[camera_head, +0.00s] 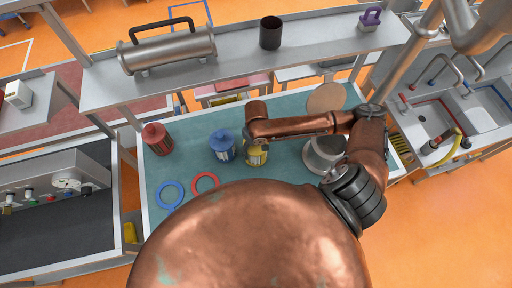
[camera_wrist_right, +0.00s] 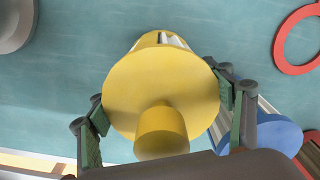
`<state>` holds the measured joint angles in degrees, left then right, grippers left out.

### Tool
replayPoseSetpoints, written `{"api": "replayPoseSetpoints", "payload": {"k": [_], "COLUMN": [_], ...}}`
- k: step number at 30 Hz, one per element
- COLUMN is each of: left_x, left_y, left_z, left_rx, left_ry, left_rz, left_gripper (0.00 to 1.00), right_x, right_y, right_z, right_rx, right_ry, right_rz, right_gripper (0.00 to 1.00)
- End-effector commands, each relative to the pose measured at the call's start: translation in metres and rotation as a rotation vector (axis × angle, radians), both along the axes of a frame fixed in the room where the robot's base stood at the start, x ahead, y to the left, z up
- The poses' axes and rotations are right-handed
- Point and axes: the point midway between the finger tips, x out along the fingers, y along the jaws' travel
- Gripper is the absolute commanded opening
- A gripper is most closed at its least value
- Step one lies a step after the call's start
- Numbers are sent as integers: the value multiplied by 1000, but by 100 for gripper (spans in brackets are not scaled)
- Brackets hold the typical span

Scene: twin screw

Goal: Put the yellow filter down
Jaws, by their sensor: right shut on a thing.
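The yellow filter (camera_head: 256,156) is in my right gripper (camera_wrist_right: 164,112), over the green table top, partly hidden by my copper right arm in the head view. In the right wrist view the yellow filter (camera_wrist_right: 160,85) shows its round yellow cap and knob, with a green-padded finger on each side. I cannot tell whether its base touches the table. The blue filter (camera_head: 222,145) stands close to its left in the head view and also shows in the right wrist view (camera_wrist_right: 278,134). The red filter (camera_head: 157,138) stands farther left. My left gripper is not in view.
A blue ring (camera_head: 170,195) and a red ring (camera_head: 205,183) lie on the table (camera_head: 190,130) at the front left. A grey round container (camera_head: 322,155) stands at the right. A shelf (camera_head: 240,62) at the back holds a metal cylinder (camera_head: 168,52) and a black cup (camera_head: 270,33).

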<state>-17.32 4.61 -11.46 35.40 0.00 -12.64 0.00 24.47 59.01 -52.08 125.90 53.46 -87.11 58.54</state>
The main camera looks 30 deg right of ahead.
Motion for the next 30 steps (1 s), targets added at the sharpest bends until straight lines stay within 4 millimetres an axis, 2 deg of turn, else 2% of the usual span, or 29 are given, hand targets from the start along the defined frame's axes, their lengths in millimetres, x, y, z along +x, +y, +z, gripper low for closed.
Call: {"api": "replayPoseSetpoints", "payload": {"k": [5,6,12,23,26,30], "left_x": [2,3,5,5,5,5], "left_y": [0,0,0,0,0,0], "left_z": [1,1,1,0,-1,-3], "left_rx": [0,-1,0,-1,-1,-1], "left_ry": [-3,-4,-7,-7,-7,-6], "left_rz": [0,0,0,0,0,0], "left_gripper": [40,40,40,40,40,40], "right_x": [0,0,0,0,1,2], "right_y": [0,0,0,0,0,0], "right_z": [-2,-2,-2,0,9,34], "right_rx": [0,0,0,-1,-1,0], "right_ry": [0,0,0,-1,-3,-5], "right_rz": [0,0,0,0,0,1], "right_gripper": [35,76,90,91,91,91]}}
